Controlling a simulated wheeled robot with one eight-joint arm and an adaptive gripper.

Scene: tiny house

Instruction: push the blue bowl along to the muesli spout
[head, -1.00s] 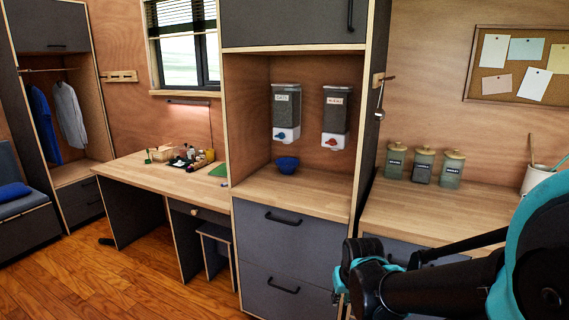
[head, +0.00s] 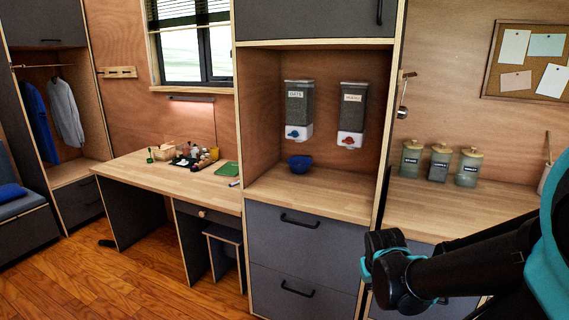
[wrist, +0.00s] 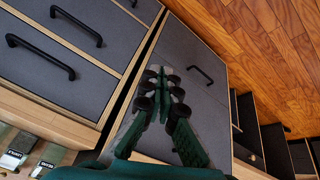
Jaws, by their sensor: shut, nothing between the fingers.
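The blue bowl (head: 300,162) stands upright on the wooden counter of the niche, below the left dispenser (head: 299,110), which has a blue knob and a label that seems to read oats. The right dispenser (head: 352,115) has a red knob on its white spout (head: 350,139); its label is too small to read surely, and the counter below it is bare. My gripper (head: 378,262) is in front of the drawers, below counter height and to the right of the bowl. In the wrist view my gripper (wrist: 166,80) is shut and empty, pointing toward the drawer fronts.
An upright panel (head: 388,150) closes the niche on its right. Beyond it, several lidded jars (head: 439,163) stand on the right counter (head: 430,205). A desk (head: 150,172) with small items is at left. The niche counter (head: 325,195) is otherwise clear.

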